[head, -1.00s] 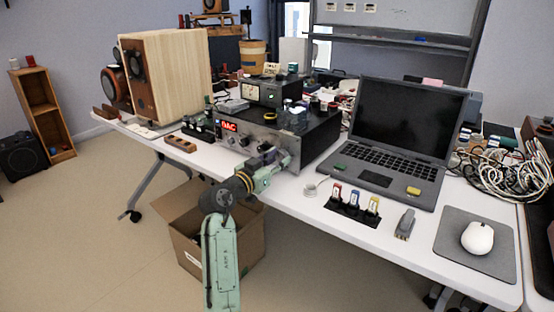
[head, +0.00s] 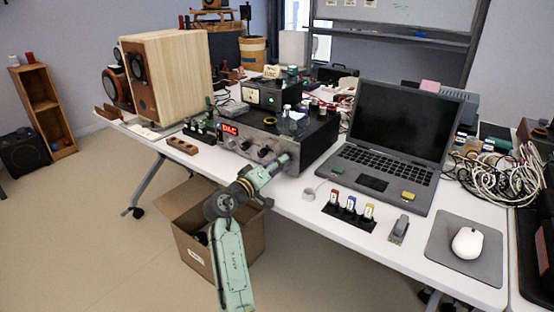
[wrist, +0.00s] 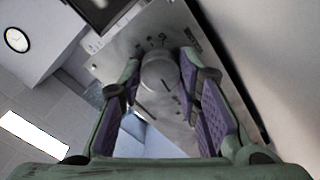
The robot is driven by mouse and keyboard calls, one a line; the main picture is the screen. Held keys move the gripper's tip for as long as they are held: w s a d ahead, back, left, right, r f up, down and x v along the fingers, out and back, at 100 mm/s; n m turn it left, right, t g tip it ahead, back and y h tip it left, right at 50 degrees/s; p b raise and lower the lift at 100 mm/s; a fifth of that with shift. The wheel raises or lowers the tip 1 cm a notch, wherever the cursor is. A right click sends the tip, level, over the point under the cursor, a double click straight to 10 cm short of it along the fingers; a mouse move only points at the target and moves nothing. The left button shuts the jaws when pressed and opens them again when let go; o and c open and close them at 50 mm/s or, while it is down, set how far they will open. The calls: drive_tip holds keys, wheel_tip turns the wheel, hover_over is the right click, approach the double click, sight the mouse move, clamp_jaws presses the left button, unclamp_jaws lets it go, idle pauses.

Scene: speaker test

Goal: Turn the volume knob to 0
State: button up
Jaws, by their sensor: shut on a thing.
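The volume knob (wrist: 160,76) is a grey metal cylinder with a dark line on its face, on a brushed metal panel (wrist: 110,58) with small printed marks around it. Which mark the line meets is too blurred to read. My gripper (wrist: 160,66) has its purple-padded fingers on both sides of the knob, shut on it. In the head view, my gripper (head: 281,161) is at the right part of the front of the silver-and-black amplifier (head: 318,140), which has a red lit display. The knob is hidden there by the gripper.
Other dark knobs (head: 245,144) are left of my gripper on the panel. A clear jar (head: 293,122) stands on the amplifier. A laptop (head: 385,150) is to the right, a wooden speaker (head: 180,80) to the left. A cardboard box (head: 185,225) is below the table edge.

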drive_tip(key=n+p, duration=0.1)
drive_tip(key=n, duration=0.1)
drive_tip(key=n+p, duration=0.3)
drive_tip(key=shift+r+n, duration=0.25)
drive_tip(key=shift+n, duration=0.05)
drive_tip(key=n+p, duration=0.4)
drive_tip(key=shift+f+n, duration=0.1)
drive_tip(key=shift+n, duration=0.3)
drive_tip(key=shift+f, duration=0.1)
drive_tip(key=o, duration=1.1)
drive_tip(key=shift+o, duration=0.2)
drive_tip(key=shift+s, duration=0.1)
drive_tip(key=v, duration=1.2)
